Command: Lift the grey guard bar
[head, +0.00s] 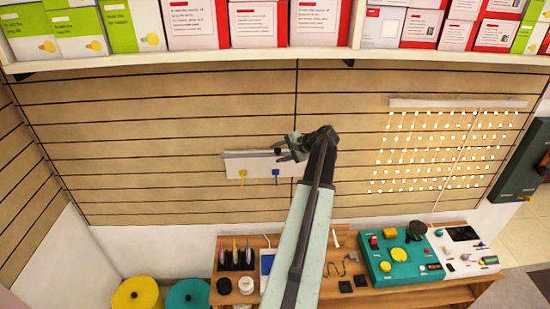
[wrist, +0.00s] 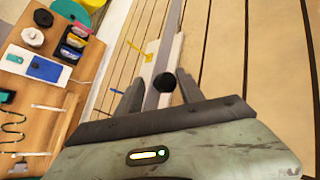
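The grey guard bar (head: 240,154) runs level along the top of a white plate (head: 250,171) on the slatted wall. A yellow lever (head: 242,174) and a blue lever (head: 275,175) show on the plate below it. My gripper (head: 279,150) is at the bar's right end. In the wrist view the bar (wrist: 171,45) runs away between the two fingers of my gripper (wrist: 158,92), with a black round knob (wrist: 164,82) at its near end. The fingers stand apart, with a gap visible at the left finger. Contact on the right is unclear.
A wooden bench (head: 405,298) below holds a green control panel (head: 400,255), a dark organiser (head: 236,260) and small parts. A shelf (head: 200,62) with boxes runs above. A lit string-light panel (head: 440,150) hangs right. The wall left of the bar is clear.

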